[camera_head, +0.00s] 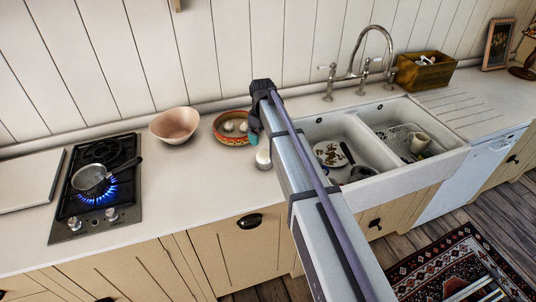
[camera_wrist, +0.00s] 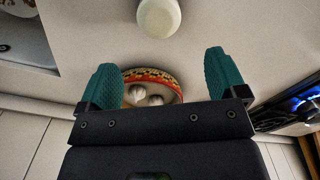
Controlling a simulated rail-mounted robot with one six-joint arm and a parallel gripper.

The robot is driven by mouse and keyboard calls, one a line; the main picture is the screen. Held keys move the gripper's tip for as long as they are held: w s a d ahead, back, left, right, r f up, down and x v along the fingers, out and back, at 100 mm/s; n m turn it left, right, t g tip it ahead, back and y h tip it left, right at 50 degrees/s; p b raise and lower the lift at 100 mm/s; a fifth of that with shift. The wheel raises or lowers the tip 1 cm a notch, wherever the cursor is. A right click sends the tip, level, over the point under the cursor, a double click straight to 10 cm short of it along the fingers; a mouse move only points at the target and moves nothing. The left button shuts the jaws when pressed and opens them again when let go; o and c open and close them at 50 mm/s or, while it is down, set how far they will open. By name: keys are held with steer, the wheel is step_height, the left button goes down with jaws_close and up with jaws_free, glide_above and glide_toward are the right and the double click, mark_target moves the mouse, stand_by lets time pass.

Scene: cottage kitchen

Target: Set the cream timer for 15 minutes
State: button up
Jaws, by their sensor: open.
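The cream timer (camera_head: 263,160) is a small pale round thing on the counter, just left of the sink. In the wrist view the cream timer (camera_wrist: 159,17) shows at the top middle, beyond the fingertips and between their lines. Its markings are too small to read. My gripper (camera_wrist: 161,60) is open and empty, with its two teal fingers spread wide. In the head view my gripper (camera_head: 254,136) is partly hidden by my arm, above the counter near the timer. I see no contact with the timer.
A patterned bowl (camera_head: 219,139) with white bulbs stands behind the timer. A pink bowl (camera_head: 174,126) is left of it. A pan (camera_head: 91,179) sits over a lit blue flame on the hob (camera_head: 124,214). The double sink (camera_head: 439,158) holds dishes. The front counter is clear.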

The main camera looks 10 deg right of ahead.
mark_target(263, 153)
step_height(263, 153, down, 10)
steer(key=b, duration=0.9)
steer(key=shift+f, duration=0.1)
steer(key=shift+r, duration=0.2)
steer(key=c, duration=0.9)
